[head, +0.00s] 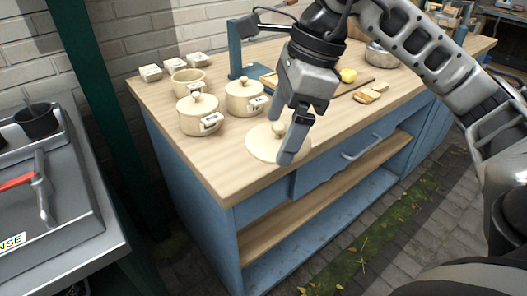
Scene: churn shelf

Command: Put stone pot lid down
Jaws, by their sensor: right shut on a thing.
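The stone pot lid (258,143) is a round, cream disc with a small knob. It lies level at the front of the wooden worktop, and I cannot tell whether it touches the wood or hangs just above it. My right gripper (284,133) reaches down from above and is shut on the lid's knob, its fingers covering part of the lid's right side. Two cream pots with lids on, one pot (200,119) and another pot (244,101), stand to the left and behind. A third pot (188,84) behind them looks open. My left gripper is out of view.
The worktop (235,180) has bare wood at its front left corner. A cutting board with a yellow item (348,75) and bread-like pieces (367,97) lies to the right, near a metal bowl (381,55). Small labelled blocks (150,73) stand at the back left.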

